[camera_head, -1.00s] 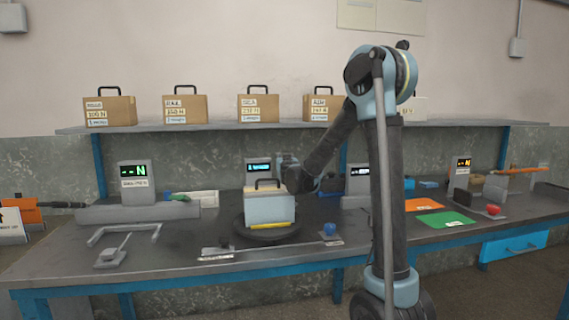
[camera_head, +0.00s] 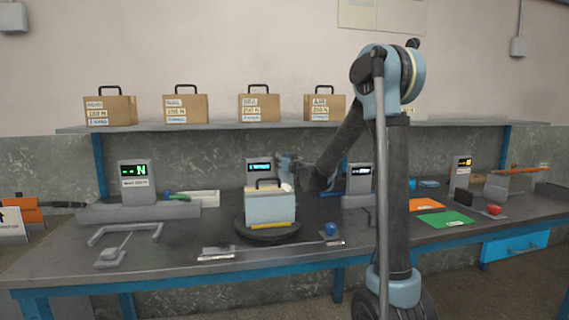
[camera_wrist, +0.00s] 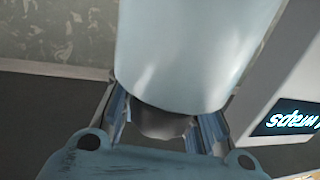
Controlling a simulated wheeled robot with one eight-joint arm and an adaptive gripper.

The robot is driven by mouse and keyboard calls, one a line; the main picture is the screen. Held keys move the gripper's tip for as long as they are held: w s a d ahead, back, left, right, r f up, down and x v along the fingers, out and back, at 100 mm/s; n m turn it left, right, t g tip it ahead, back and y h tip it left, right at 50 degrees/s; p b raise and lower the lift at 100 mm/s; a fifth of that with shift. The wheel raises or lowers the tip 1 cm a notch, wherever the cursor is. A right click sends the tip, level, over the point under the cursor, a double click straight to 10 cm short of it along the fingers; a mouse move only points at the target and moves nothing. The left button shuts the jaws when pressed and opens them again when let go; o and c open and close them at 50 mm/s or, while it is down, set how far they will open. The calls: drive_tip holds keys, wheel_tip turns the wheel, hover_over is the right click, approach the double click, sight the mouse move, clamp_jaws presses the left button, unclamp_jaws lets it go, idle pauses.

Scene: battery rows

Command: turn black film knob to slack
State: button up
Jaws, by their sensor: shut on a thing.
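The black film knob (camera_wrist: 160,122) shows as a dark grey, rounded piece between the fingers in the wrist view. My gripper (camera_wrist: 163,128) is shut on it, one finger at each side. A large pale-blue part hides much of the knob's upper side, so its pointer or marking cannot be seen. In the head view my gripper (camera_head: 287,168) is beside the middle display unit (camera_head: 260,167), behind the grey box on the turntable; the knob itself is hidden there. The unit's lit screen appears inverted at the right of the wrist view (camera_wrist: 290,118).
A grey handled box (camera_head: 270,209) stands on a black turntable (camera_head: 268,235) in front of my gripper. Another display unit (camera_head: 360,183) stands to the right. Several cartons sit on the shelf (camera_head: 230,127) above. The bench front has some bare room.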

drive_tip(key=n+g+y, duration=0.2)
drive_tip(key=y, duration=0.1)
drive_tip(key=n+g+y, duration=0.2)
drive_tip(key=shift+s+a, duration=0.35)
drive_tip(key=shift+a, duration=0.05)
drive_tip(key=shift+s+a+n+g+y, duration=0.15)
drive_tip(key=shift+s+n+g+y, duration=0.05)
drive_tip(key=shift+n+g+y, duration=0.5)
drive_tip(key=shift+s+a+n+g+y, duration=0.15)
drive_tip(key=shift+n+g+y, duration=0.35)
drive_tip(key=shift+g, duration=0.25)
drive_tip(key=shift+s+a+n+g+y, duration=0.1)
drive_tip(key=shift+s+n+g+y, duration=0.1)
drive_tip(key=shift+n+g+y, duration=0.45)
drive_tip(key=shift+c, duration=0.2)
drive_tip(key=o, duration=0.9)
drive_tip(key=shift+o, duration=0.2)
drive_tip(key=v, duration=0.8)
drive_tip(key=shift+w, duration=0.1)
